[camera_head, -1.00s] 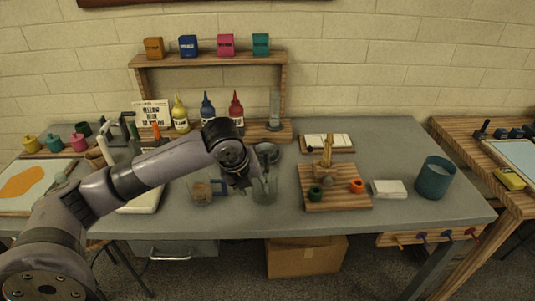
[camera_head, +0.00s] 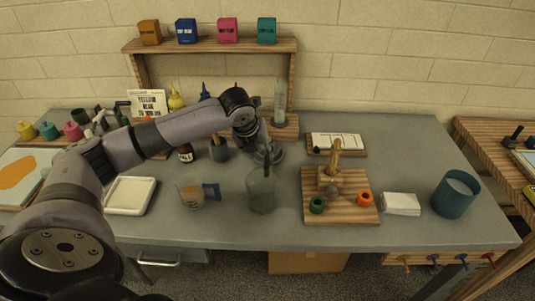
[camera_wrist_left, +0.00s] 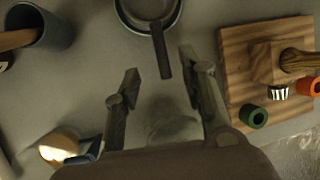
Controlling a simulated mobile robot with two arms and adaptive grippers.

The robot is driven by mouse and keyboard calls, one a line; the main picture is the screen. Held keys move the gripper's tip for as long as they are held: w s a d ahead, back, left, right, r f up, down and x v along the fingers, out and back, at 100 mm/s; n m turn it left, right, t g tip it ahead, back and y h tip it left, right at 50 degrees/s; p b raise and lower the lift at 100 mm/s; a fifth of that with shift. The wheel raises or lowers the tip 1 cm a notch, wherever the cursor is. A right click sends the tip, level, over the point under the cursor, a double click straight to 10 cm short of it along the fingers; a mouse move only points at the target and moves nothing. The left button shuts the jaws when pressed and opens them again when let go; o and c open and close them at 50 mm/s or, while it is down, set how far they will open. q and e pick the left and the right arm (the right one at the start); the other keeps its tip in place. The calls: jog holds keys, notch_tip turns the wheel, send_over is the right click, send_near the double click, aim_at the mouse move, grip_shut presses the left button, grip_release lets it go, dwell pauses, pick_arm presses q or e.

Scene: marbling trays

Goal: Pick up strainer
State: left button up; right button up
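The strainer (camera_head: 274,155) is a round grey metal bowl lying on the table behind a clear glass jar (camera_head: 262,192). In the left wrist view its round rim (camera_wrist_left: 178,22) is at the top edge, partly cut off, and its dark handle (camera_wrist_left: 161,52) points toward my gripper. My left gripper (camera_wrist_left: 159,76) is open, with the handle's end between and just beyond the fingertips; I cannot tell if they touch. In the head view my left gripper (camera_head: 264,148) partly covers the strainer. My right gripper is not in view.
A wooden board (camera_head: 345,208) with green and orange rings stands right of the jar. A cup with a blue handle (camera_head: 190,194) and a dark pot (camera_head: 219,151) are to the left. A white block (camera_head: 401,204) and a teal container (camera_head: 455,193) are farther right.

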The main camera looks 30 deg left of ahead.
aim_at(266, 163)
pick_arm(q)
jog(key=x, duration=0.3)
jog(key=shift+w+f, duration=0.15)
jog(key=shift+f, duration=0.05)
jog(key=shift+w+f, duration=0.3)
jog(key=shift+f, duration=0.3)
jog(key=shift+f+p, duration=0.2)
jog(key=shift+p, duration=0.1)
jog(key=p+x, duration=0.1)
jog(key=x, duration=0.3)
jog(key=shift+w+f, duration=0.15)
jog(key=shift+f, duration=0.3)
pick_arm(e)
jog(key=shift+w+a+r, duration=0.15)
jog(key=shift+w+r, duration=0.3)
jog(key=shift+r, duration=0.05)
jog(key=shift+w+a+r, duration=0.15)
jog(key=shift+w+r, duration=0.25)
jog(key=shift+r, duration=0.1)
pick_arm(q)
jog(key=shift+c, duration=0.5)
jog(key=shift+r, duration=0.1)
grip_shut()
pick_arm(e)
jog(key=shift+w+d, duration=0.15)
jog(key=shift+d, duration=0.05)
